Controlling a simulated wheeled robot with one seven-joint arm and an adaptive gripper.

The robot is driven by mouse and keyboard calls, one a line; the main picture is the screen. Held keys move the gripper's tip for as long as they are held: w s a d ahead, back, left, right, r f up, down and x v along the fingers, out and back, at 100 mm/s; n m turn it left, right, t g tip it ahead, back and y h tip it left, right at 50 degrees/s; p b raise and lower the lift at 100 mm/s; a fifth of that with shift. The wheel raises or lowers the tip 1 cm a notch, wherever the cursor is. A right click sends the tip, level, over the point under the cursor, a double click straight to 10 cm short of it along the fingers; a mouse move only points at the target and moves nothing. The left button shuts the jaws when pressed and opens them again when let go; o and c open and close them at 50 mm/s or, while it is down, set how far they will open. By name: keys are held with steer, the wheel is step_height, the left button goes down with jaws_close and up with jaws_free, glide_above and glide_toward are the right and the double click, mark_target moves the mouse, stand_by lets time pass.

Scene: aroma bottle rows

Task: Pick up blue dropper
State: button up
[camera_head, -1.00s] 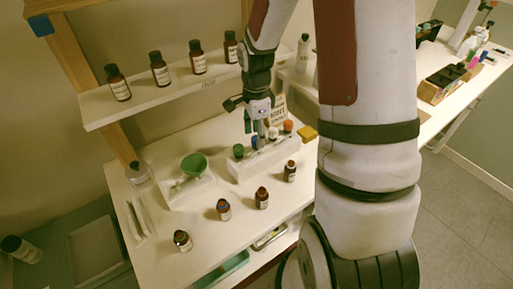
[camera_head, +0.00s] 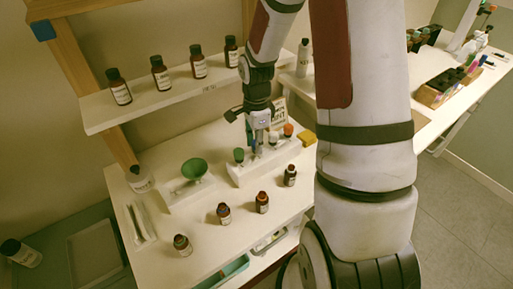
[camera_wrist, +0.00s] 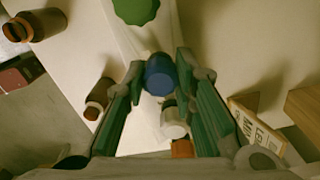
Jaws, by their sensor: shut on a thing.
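The blue dropper (camera_wrist: 159,75) shows its round top between the fingertips of my gripper (camera_wrist: 157,76) in the wrist view. My gripper (camera_head: 257,142) is shut on it, over the white rack (camera_head: 247,175) in the head view. The fingers mostly hide the dropper there, and I cannot tell whether its lower end is still in the rack. The green dropper (camera_head: 239,156) stands to its left, also seen in the wrist view (camera_wrist: 136,8). The white dropper (camera_head: 273,139) and the orange dropper (camera_head: 288,131) stand to its right.
Several brown bottles stand in front of the rack, one here (camera_head: 262,202), and more on the shelf (camera_head: 160,102) behind. A yellow block (camera_head: 308,138) and a printed card (camera_wrist: 254,122) are close on the right.

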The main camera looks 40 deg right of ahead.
step_height(320, 180, up, 10)
steer(key=shift+r, duration=0.1)
stand_by(0.4)
